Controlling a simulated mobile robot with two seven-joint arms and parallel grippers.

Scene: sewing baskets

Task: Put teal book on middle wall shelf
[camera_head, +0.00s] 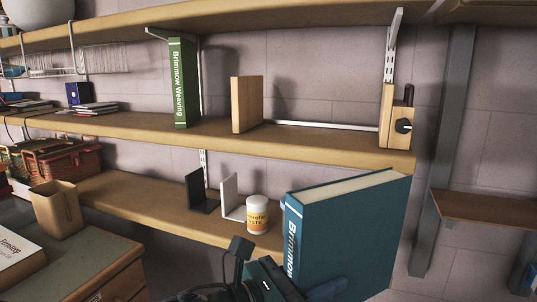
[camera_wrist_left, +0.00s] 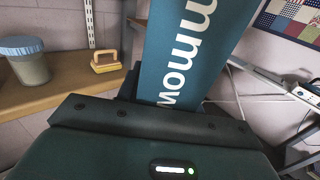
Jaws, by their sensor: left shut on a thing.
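The teal book (camera_head: 350,235) stands roughly upright and slightly tilted at the lower right of the head view, in front of the lower shelf's right end. Its white-lettered spine faces left. My left gripper (camera_head: 305,284) is shut on its lower part; the fingertips are largely hidden. The book (camera_wrist_left: 190,50) also rises beyond my gripper in the left wrist view. The middle wall shelf (camera_head: 215,136) is above and to the left of the book. It holds a green book (camera_head: 181,85), a wooden panel (camera_head: 247,104) and a wooden block (camera_head: 397,118). My right gripper is not in view.
The middle shelf has a bare stretch between the panel and the block. The lower shelf (camera_head: 125,195) holds a white jar (camera_head: 257,214) and black (camera_head: 202,194) and white (camera_head: 231,196) bookends. An upper shelf (camera_head: 250,16) overhangs. A grey post (camera_head: 445,140) stands right.

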